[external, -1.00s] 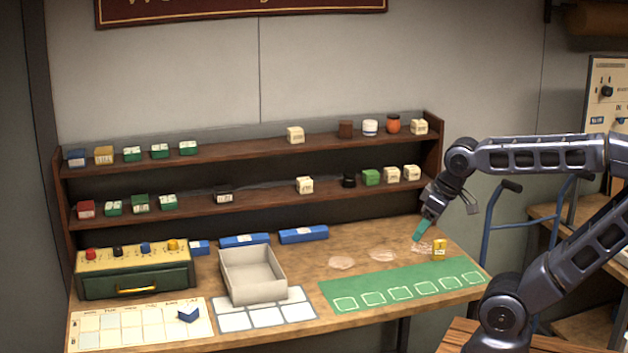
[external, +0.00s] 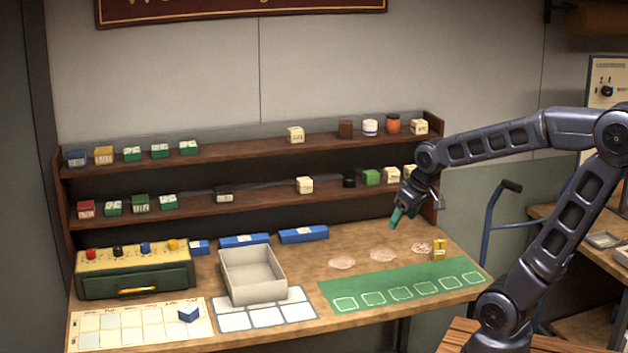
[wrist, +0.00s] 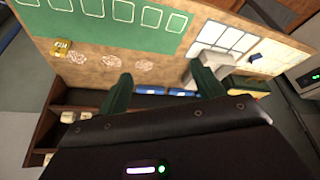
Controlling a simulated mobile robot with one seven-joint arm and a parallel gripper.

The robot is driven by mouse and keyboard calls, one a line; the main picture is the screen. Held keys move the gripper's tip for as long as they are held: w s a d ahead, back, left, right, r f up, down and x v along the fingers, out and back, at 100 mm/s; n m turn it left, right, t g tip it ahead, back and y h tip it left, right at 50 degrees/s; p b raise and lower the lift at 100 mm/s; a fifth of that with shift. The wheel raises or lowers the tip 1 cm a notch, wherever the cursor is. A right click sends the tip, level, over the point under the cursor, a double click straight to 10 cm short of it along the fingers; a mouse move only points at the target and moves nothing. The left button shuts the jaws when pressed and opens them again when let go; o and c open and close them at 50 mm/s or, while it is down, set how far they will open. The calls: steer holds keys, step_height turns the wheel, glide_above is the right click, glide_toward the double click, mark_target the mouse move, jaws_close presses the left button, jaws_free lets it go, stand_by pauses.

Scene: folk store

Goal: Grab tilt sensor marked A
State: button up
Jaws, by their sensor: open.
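No part can be picked out as the tilt sensor marked A, because the labels are too small to read. A small yellow box (external: 439,249) with dark markings stands at the right of the workbench. It also shows at the upper left of the wrist view (wrist: 62,48). My gripper (external: 393,218) is above the bench's right side, before the lower shelf. In the wrist view its green fingers (wrist: 163,88) are apart with nothing held.
A grey open tray (external: 253,292) stands mid-bench, with blue boxes (external: 304,235) behind it. A green mat (external: 405,285) with outlined squares lies at the front right. A green-fronted box with coloured knobs (external: 135,277) and a chart bearing a blue piece (external: 188,314) are at left.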

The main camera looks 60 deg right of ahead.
steer(key=w+d+f+m, duration=0.2)
steer(key=w+d+f, duration=0.15)
steer(key=d, duration=0.55)
steer(key=m+g+h, duration=0.2)
steer(key=m, duration=0.4)
glide_toward(438, 249)
steer(key=x, duration=0.4)
steer(key=d+x, duration=0.1)
steer(key=shift+s+d+f, duration=0.1)
steer(key=shift+s+f, duration=0.1)
steer(key=shift+f, duration=0.1)
steer(key=shift+w+d+x, duration=0.1)
steer(key=shift+w+x, duration=0.05)
steer(key=shift+x, duration=1.3)
steer(key=shift+w+d+x, duration=0.15)
steer(key=shift+x, duration=1.25)
steer(key=shift+r, duration=0.2)
steer(key=c, duration=1.1)
